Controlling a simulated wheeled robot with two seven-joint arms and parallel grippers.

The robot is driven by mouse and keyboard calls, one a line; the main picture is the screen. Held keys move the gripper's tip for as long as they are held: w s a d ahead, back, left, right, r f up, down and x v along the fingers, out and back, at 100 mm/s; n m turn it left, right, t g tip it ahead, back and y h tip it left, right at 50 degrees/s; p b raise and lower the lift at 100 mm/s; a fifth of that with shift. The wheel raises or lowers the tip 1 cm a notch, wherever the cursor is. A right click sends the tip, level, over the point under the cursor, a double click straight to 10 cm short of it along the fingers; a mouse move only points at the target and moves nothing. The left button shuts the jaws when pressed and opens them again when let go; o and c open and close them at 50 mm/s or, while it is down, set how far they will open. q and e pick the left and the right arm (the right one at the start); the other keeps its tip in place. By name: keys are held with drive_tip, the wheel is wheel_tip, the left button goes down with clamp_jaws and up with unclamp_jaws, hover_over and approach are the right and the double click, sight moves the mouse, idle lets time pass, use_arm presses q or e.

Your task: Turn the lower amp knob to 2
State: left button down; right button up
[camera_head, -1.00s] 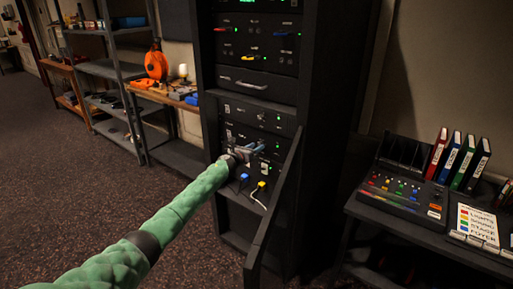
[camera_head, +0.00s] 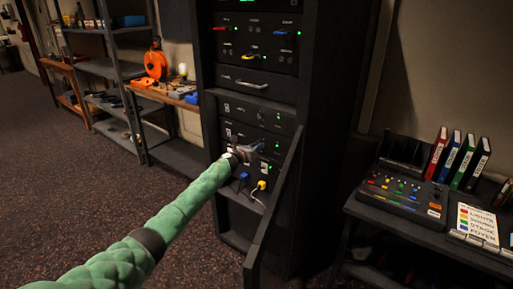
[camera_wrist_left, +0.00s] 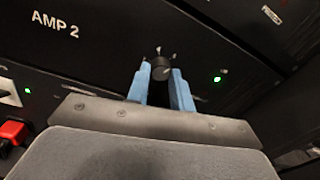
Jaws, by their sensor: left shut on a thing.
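The round dark amp knob (camera_wrist_left: 161,68) sits on a black panel labelled AMP 2 (camera_wrist_left: 55,24) in the left wrist view. Small pale marks surround it, too small to read, and I cannot tell its pointer setting. My left gripper (camera_wrist_left: 160,84) is shut on the knob, with one blue finger on each side of it. In the head view my left gripper (camera_head: 248,152) reaches the lower front of the black rack (camera_head: 263,84) and hides the knob there. My right gripper is not in view.
A green light (camera_wrist_left: 217,78) is right of the knob, and a red switch (camera_wrist_left: 12,132) is at lower left. Blue (camera_head: 244,175) and yellow (camera_head: 262,185) plugs sit below my gripper. The open rack door (camera_head: 272,205) stands close on its right.

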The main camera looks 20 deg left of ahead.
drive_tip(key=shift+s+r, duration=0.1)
use_arm(q)
drive_tip(key=shift+s+d+n+t+y+p, duration=0.2)
drive_tip(key=shift+n+p, duration=0.4)
drive_tip(key=shift+n, duration=3.5)
drive_tip(key=shift+w+a+n+t+y+p, duration=0.2)
drive_tip(key=shift+n+p, duration=0.4)
drive_tip(key=shift+n, duration=3.5)
drive_tip(key=shift+s+d+n+y+p, duration=0.1)
drive_tip(key=shift+n+y+p, duration=0.35)
drive_tip(key=shift+n, duration=3.65)
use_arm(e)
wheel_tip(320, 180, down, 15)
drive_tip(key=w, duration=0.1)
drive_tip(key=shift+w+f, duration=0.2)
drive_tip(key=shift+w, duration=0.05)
use_arm(q)
drive_tip(key=c, duration=1.2)
unclamp_jaws()
drive_tip(key=shift+c, duration=0.2)
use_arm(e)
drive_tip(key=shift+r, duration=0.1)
